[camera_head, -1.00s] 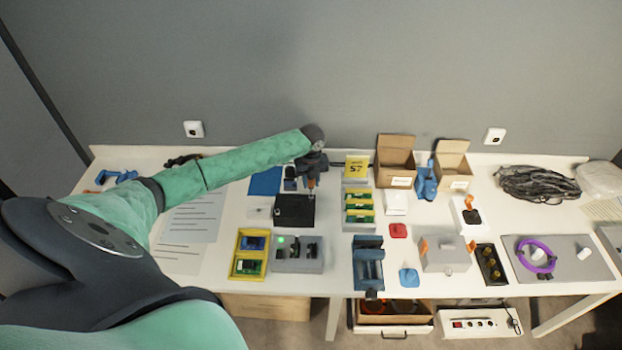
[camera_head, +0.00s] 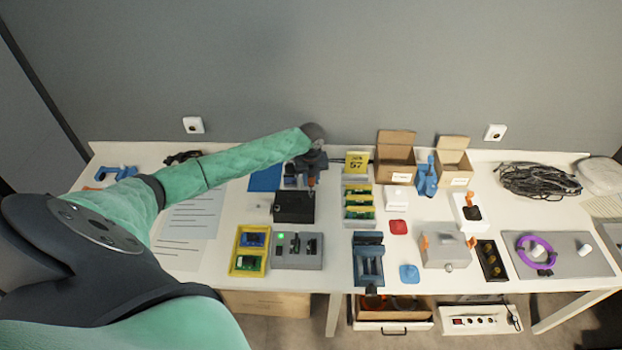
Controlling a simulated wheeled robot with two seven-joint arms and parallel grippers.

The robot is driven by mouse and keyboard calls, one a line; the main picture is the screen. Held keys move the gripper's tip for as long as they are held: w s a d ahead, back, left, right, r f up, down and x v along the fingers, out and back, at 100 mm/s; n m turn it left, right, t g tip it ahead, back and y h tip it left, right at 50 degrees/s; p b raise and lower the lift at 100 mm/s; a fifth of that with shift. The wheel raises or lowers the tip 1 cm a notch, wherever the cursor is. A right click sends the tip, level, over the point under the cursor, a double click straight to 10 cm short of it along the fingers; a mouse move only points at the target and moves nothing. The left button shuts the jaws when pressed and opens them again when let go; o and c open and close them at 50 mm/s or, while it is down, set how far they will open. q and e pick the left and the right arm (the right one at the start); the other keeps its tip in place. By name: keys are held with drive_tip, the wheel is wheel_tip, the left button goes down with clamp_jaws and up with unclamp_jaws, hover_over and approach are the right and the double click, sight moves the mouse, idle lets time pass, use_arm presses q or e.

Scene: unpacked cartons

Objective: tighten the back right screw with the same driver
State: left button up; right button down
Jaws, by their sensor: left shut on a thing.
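My left gripper (camera_head: 310,166) hangs at the back of the table, above the back right part of a black box (camera_head: 291,208). It is shut on a driver (camera_head: 311,185), of which a small orange-brown part shows below the fingers. The driver points down at the box's back right corner. The screw there is too small to make out, and I cannot tell whether the tip touches it. My right gripper is not in view.
A yellow tray (camera_head: 235,264) with boards and a grey fixture (camera_head: 297,263) stand in front of the box. A blue mat (camera_head: 264,180) lies behind left.

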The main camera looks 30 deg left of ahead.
use_arm(q)
drive_tip(key=shift+f, duration=0.35)
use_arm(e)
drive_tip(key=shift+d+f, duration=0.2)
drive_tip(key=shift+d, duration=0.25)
use_arm(q)
drive_tip(key=shift+f+b, duration=0.3)
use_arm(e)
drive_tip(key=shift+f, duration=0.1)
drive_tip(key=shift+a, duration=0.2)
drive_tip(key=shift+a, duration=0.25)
